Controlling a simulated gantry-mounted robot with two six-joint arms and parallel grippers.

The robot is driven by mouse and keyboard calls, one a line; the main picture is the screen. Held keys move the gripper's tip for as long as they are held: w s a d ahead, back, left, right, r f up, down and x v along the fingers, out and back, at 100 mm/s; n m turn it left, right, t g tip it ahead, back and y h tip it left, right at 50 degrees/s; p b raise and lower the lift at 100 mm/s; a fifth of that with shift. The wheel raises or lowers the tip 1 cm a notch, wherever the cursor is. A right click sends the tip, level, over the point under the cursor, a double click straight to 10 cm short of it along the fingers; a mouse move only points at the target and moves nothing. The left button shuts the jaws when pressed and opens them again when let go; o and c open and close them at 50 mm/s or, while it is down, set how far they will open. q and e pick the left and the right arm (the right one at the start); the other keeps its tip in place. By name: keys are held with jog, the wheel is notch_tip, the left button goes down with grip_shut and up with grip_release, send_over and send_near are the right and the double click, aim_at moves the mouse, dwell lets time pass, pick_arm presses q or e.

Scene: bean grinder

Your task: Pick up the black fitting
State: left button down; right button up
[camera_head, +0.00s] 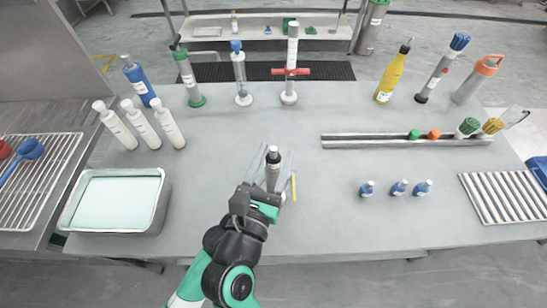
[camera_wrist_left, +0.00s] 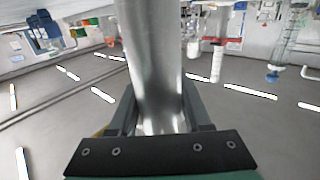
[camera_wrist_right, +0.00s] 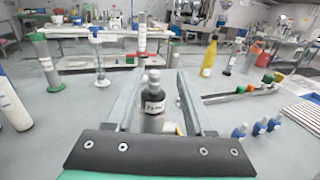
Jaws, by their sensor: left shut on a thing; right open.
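A dark bottle-shaped fitting (camera_wrist_right: 154,97) with a pale label and a grey top stands upright on the table; it also shows in the head view (camera_head: 273,160). My right gripper (camera_head: 270,165) is open, with its fingers on either side of the fitting in the picture; I cannot tell whether they touch it. In the right wrist view, the right fingers (camera_wrist_right: 155,90) flank it, and its lower part is partly hidden. My left gripper (camera_wrist_left: 155,115) shows only in its own wrist view. It is shut on a shiny metal cylinder (camera_wrist_left: 152,55).
A thin yellow stick (camera_head: 294,188) lies close right of the fitting. White bottles (camera_head: 142,124) and a metal tray (camera_head: 118,172) are at left. Small blue bottles (camera_head: 399,188) and a metal rail (camera_head: 375,139) are at right. Tall cylinders line the back edge.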

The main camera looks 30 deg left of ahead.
jog(key=w, duration=0.2)
jog(key=w+a, duration=0.1)
jog(key=w, duration=0.1)
jog(key=shift+w+a, duration=0.15)
jog(key=shift+w, duration=0.25)
grip_shut()
